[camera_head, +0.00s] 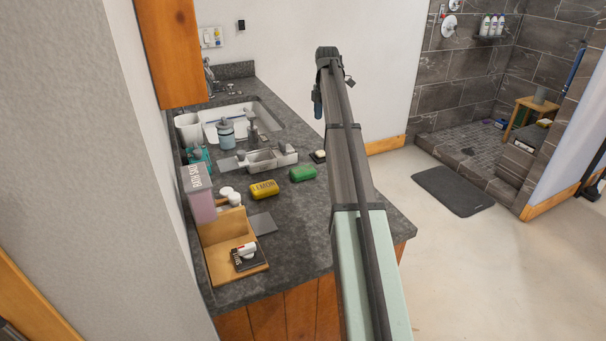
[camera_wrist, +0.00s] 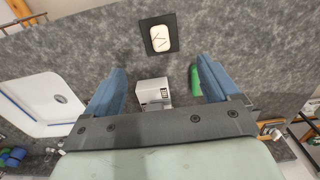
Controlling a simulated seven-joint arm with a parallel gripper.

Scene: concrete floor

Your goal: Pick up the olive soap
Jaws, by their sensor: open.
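Three soap bars lie on the dark counter: a green bar (camera_head: 302,174), a yellow bar marked LEMON (camera_head: 264,189) and a small cream bar (camera_head: 320,154) on a dark square dish. No olive label is readable, so I cannot tell by name which is the olive soap. In the wrist view the cream bar (camera_wrist: 160,39) lies beyond the fingertips, and the green bar (camera_wrist: 195,80) is partly hidden by the right finger. My gripper (camera_wrist: 161,70) is open and empty, above the counter. In the head view its blue finger (camera_head: 317,102) shows at the arm's far end.
A grey metal caddy (camera_head: 268,159) stands left of the cream bar. A white sink (camera_head: 225,116), a blue-grey dispenser (camera_head: 226,132) and a wooden stand (camera_head: 222,258) are also on the counter (camera_head: 300,225). The counter around the cream bar's dish is mostly clear.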

